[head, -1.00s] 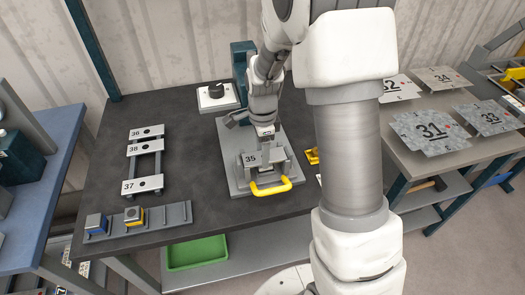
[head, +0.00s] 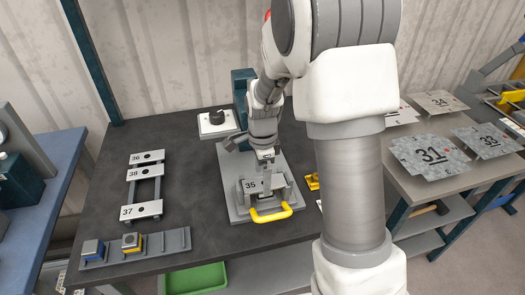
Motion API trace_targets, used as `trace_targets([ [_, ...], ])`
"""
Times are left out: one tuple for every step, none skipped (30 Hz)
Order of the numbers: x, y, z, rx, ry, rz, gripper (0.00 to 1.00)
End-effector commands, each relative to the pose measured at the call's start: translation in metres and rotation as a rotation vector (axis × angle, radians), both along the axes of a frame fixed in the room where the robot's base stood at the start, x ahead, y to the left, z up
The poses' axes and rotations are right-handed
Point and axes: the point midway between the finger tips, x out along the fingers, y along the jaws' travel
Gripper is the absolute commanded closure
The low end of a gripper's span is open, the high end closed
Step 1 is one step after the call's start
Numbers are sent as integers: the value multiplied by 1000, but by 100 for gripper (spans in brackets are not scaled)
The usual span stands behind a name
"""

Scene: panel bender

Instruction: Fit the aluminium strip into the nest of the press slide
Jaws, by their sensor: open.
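A light strip marked 35 (head: 249,185) lies at the press slide, a grey plate (head: 234,208) with a yellow handle (head: 271,215) at its front. My gripper (head: 265,175) points down over the slide and is open, close to the strip. Its fingers cover the strip's middle. The nest is mostly hidden by the strip and gripper, so I cannot tell how well the strip is seated or whether the fingers touch it.
Light plates marked 36 (head: 146,157), 38 (head: 145,173) and 37 (head: 141,210) lie on a rack at the left. A switch box (head: 218,124) stands behind the slide.

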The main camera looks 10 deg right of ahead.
Motion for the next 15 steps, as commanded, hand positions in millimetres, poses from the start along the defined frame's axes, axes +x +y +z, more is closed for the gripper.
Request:
trace_targets([
  [1, 0, 11, 0, -6, 1, 3],
  [1, 1, 17, 1, -7, 1, 3],
  [2, 1, 26, 1, -8, 1, 3],
  [2, 1, 33, 0, -8, 1, 3],
  [2, 1, 41, 0, -8, 1, 3],
  [1, 0, 51, 0, -8, 0, 3],
  [1, 0, 59, 0, -8, 0, 3],
  [2, 0, 66, 0, -8, 0, 3],
  [1, 0, 76, 0, -8, 1, 3],
  [1, 0, 84, 0, -7, 1, 3],
  [2, 0, 91, 0, -8, 1, 3],
  [1, 0, 101, 0, -8, 1, 3],
  [1, 0, 107, 0, -6, 1, 3],
  [1, 0, 114, 0, -7, 1, 3],
  [1, 0, 123, 0, -7, 1, 3],
])
